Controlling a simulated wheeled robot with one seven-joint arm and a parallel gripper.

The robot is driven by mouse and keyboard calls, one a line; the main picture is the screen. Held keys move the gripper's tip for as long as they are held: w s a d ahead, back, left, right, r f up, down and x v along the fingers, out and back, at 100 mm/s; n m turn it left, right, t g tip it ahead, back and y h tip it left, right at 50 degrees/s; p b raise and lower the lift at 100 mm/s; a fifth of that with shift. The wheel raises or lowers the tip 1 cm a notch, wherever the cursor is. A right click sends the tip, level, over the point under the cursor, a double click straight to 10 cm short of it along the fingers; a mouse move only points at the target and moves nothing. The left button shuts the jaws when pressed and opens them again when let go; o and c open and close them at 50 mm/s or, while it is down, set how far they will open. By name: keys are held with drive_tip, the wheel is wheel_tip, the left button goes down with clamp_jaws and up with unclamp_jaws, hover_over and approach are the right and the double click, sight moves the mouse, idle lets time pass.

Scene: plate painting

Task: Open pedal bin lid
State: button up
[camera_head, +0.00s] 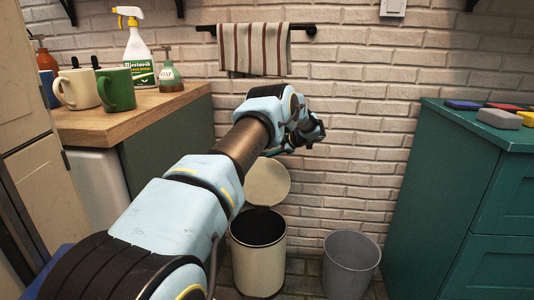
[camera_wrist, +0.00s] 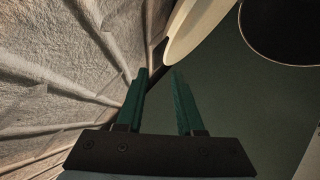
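The cream pedal bin (camera_head: 258,268) stands on the floor against the brick wall. Its round lid (camera_head: 268,183) is raised and tilted up toward the wall, and the dark inside of the bin shows. In the wrist view the edge of the lid (camera_wrist: 192,32) is just beyond my fingers, and part of the bin's dark opening (camera_wrist: 285,30) is at the upper right. My gripper (camera_wrist: 160,75) has its two green fingers apart with nothing between them. In the head view my arm hides part of the gripper, which is above the lid near the wall.
A grey open bin (camera_head: 351,265) stands to the right of the pedal bin. A wooden counter (camera_head: 150,108) with mugs and bottles is on the left, and a teal cabinet (camera_head: 470,190) is on the right. A striped towel (camera_head: 254,48) hangs on a wall rail.

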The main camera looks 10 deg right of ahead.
drive_tip(key=v, duration=0.7)
drive_tip(key=shift+s, duration=0.2)
drive_tip(key=shift+d+r, duration=0.15)
drive_tip(key=shift+d, duration=0.1)
